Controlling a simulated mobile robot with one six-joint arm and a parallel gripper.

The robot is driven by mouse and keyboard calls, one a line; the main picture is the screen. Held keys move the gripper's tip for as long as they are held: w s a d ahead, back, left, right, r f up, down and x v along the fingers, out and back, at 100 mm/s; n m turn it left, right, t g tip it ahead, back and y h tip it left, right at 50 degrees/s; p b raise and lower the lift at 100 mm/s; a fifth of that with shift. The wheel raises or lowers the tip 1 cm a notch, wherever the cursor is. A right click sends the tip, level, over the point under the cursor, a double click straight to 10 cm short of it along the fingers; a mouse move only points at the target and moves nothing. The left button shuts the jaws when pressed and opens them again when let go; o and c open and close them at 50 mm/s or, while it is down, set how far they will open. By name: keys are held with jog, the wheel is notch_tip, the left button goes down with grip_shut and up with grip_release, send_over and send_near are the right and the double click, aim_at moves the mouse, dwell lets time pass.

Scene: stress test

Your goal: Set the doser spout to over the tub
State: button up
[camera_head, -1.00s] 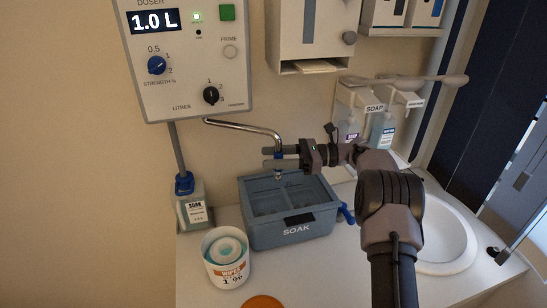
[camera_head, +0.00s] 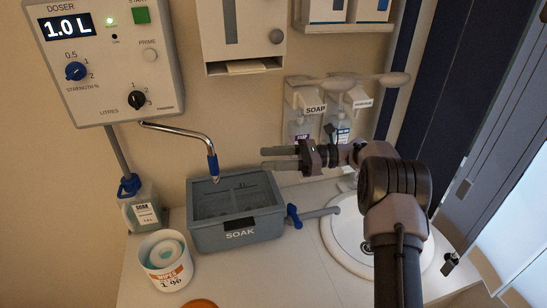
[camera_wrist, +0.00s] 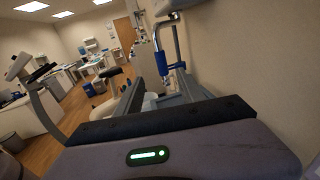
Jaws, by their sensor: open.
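The doser spout (camera_head: 185,132) is a bent chrome tube from the wall doser, with a blue sleeve near its downturned tip (camera_head: 213,165). In the head view the tip hangs over the back left part of the grey-blue SOAK tub (camera_head: 238,237). My gripper (camera_head: 264,158) is open and empty, right of the spout and apart from it, above the tub's back right side. In the wrist view the blue sleeve (camera_wrist: 162,62) shows beyond and between the fingers (camera_wrist: 158,78).
The doser box (camera_head: 105,60) is on the wall at left. A SOAK bottle (camera_head: 143,212) and a wipes canister (camera_head: 165,262) stand left of the tub. A blue-handled tap (camera_head: 293,215) and the round sink (camera_head: 350,235) are at right. Soap dispensers (camera_head: 303,125) hang behind my gripper.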

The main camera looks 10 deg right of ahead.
jog(key=shift+a, duration=0.1)
jog(key=shift+c, duration=1.1)
jog(key=m+p, duration=0.1)
jog(key=m, duration=0.1)
jog(key=s+a+r+m+t+p, duration=0.1)
jog(key=m+p, duration=0.1)
jog(key=s+a+m+t+p, duration=0.1)
jog(key=m, duration=0.2)
jog(key=shift+s+a+r+y+p, duration=0.1)
jog(key=shift+a+r+y+p, duration=0.05)
jog(key=shift+y+p, duration=0.2)
jog(key=c, duration=0.7)
jog(key=m+t+p, duration=0.1)
jog(key=m, duration=0.1)
jog(key=s+a+m+t, duration=0.1)
jog(key=s+m+p, duration=0.1)
jog(key=m, duration=0.1)
jog(key=shift+s+a+m+t+p, duration=0.2)
jog(key=shift+a+m+t+p, duration=0.1)
jog(key=shift+t, duration=0.1)
grip_shut()
jog(key=s+a+f+m+t+h+p, duration=0.2)
jog(key=s+m+t+h+p, duration=0.1)
jog(key=s+m, duration=0.55)
jog(key=w+a+m, duration=0.2)
jog(key=w+a, duration=0.6)
jog(key=w, duration=0.2)
jog(key=shift+w+f, duration=0.15)
jog(key=shift+f, duration=0.2)
jog(key=shift+d, duration=0.1)
